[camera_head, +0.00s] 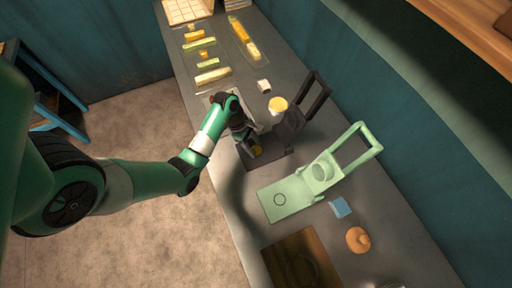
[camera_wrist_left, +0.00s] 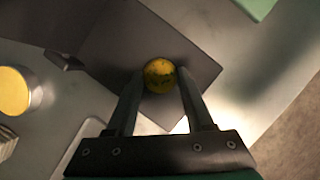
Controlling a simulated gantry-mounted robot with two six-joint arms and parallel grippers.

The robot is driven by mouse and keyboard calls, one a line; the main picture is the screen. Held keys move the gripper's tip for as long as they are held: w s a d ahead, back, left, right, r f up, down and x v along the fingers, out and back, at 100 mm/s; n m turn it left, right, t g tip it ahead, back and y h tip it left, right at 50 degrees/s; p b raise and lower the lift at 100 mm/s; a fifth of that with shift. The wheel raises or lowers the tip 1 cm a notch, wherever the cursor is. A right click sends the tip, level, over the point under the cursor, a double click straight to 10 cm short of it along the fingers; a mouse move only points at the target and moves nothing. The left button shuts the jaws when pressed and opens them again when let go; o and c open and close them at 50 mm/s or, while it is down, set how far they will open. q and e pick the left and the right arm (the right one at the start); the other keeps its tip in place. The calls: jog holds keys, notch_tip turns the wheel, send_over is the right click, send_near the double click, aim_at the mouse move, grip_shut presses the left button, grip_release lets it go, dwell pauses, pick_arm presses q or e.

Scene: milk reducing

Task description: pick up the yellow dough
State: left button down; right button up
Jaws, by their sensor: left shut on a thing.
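The yellow dough (camera_wrist_left: 159,75) is a small round ball with dark specks, between the fingertips of my left gripper (camera_wrist_left: 160,80) in the left wrist view. The gripper is shut on it. In the head view my left gripper (camera_head: 252,147) comes down over the dark press base, and the dough (camera_head: 257,149) shows at its tips. The dark base plate (camera_wrist_left: 120,45) lies beneath the dough. I cannot tell whether the dough touches it. My right gripper is not in view.
The dark press (camera_head: 291,119) has its handle raised. A green press (camera_head: 318,173), a blue block (camera_head: 340,207), a round tan object (camera_head: 358,240) and a wooden board (camera_head: 290,258) are nearer. A container with yellow contents (camera_head: 278,105) stands close by. Several yellow and green pieces lie at the far end.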

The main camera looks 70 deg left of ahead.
aim_at(254, 150)
pick_arm(q)
jog(key=r, duration=0.1)
jog(key=r+p, duration=0.1)
jog(key=r, duration=0.1)
jog(key=r+p, duration=0.1)
jog(key=shift+s+d+r, duration=0.15)
jog(key=shift+d+r, duration=0.1)
jog(key=s+d+r+p, duration=0.8)
jog(key=s+d, duration=0.1)
jog(key=shift+s+d+r, duration=0.2)
jog(key=shift+r, duration=0.1)
